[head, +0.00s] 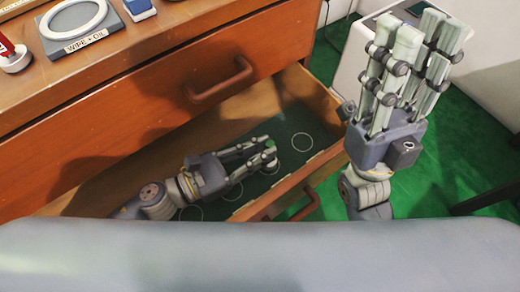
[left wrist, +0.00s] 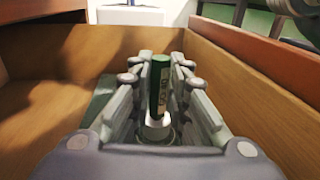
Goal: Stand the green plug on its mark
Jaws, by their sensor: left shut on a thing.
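The green plug (left wrist: 160,85) stands upright between the fingers of my left gripper (left wrist: 158,95) in the left wrist view. It has pale lettering on its side and a white and grey lower part. In the head view only a bit of its green top (head: 270,145) shows between the fingertips. My left gripper (head: 266,154) is shut on it, low inside the open drawer. White ring marks lie on the drawer's dark green floor, one (head: 302,142) just right of the fingertips. I cannot tell whether the plug touches the floor. My right gripper (head: 420,38) is raised, fingers up, open and empty.
The drawer's front wall (head: 285,188) and side walls stand close around my left arm. The cabinet top above holds a wipe and oil dish (head: 75,24), a red-topped item (head: 14,58) and a blue block (head: 139,8). A white cabinet (head: 352,62) stands behind my right gripper.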

